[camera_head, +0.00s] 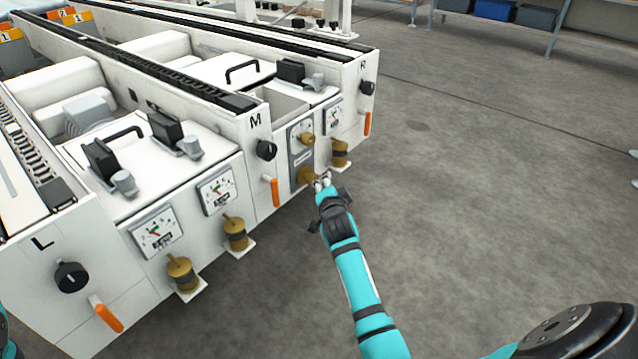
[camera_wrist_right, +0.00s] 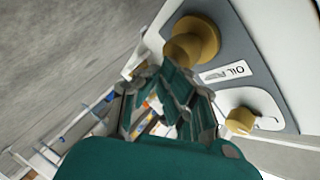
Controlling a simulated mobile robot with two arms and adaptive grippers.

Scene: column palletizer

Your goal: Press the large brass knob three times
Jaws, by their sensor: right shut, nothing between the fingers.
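The large brass knob (camera_head: 307,174) is the lower of two knobs on a grey panel (camera_head: 296,158) on the white machine's front. It also shows in the right wrist view (camera_wrist_right: 194,38), beside an "OIL" label. The smaller brass knob (camera_head: 306,139) sits above it and shows in the right wrist view too (camera_wrist_right: 239,120). My right gripper (camera_head: 323,183) is shut and empty, its fingertips close beside the large knob. I cannot tell whether they touch it. My left gripper is not in view.
A brass fitting (camera_head: 339,153) sticks out right of the panel. An orange handle (camera_head: 275,191) hangs left of it, below a black knob (camera_head: 266,150). More brass fittings (camera_head: 236,233) and gauges (camera_head: 216,191) line the front to the left. The grey floor (camera_head: 480,200) on the right is clear.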

